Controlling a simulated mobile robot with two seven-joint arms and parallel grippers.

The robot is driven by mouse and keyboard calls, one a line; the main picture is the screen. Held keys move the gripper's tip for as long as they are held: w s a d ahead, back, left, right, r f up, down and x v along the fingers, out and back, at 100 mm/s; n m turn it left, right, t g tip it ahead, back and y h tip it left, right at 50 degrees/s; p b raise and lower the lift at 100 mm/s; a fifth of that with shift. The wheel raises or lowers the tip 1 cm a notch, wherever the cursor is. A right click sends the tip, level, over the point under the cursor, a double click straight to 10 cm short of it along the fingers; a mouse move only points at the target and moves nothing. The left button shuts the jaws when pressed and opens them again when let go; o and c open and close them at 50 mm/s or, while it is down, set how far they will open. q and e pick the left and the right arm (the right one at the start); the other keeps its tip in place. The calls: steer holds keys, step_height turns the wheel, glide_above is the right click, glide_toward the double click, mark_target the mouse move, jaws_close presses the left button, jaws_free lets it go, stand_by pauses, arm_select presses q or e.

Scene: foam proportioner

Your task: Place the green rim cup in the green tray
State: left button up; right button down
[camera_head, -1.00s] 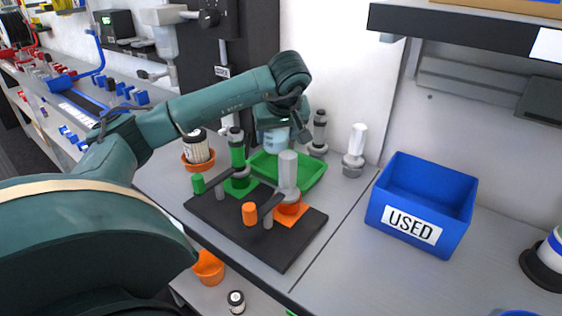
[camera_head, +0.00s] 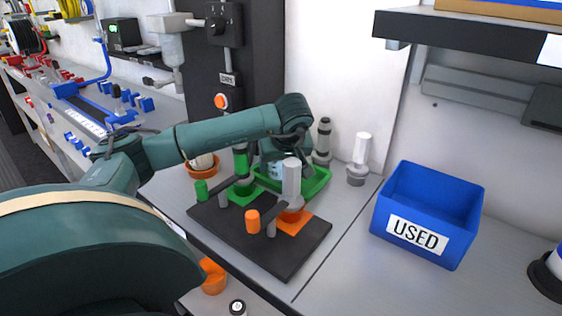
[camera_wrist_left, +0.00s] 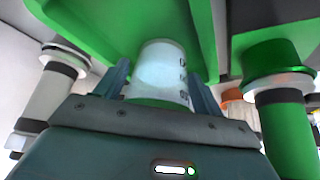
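The green rim cup (camera_wrist_left: 160,72) is pale, with dark marks on its side and a green band at its lower end in the left wrist view. My left gripper (camera_wrist_left: 162,85) is shut on it, one finger on each side. The green tray (camera_wrist_left: 100,25) fills the top of that view behind the cup. In the head view, the green tray (camera_head: 318,184) lies on the bench, and my left gripper (camera_head: 273,158) holds the cup low over or in it. The arm and gripper cover much of the cup. I cannot tell whether the cup touches the tray floor. My right gripper is not in view.
A black board (camera_head: 265,250) with green and orange dispensing fittings stands in front of the tray. A grey-and-white fitting (camera_head: 360,158) and a blue USED bin (camera_head: 425,212) are to the right. An orange-based container (camera_head: 202,166) stands left. Bench between board and bin is clear.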

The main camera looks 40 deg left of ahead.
arm_select(q)
steer(key=shift+o, duration=1.2)
steer(key=shift+r, duration=0.2)
steer(key=p+v, duration=0.1)
steer(key=v, duration=1.1)
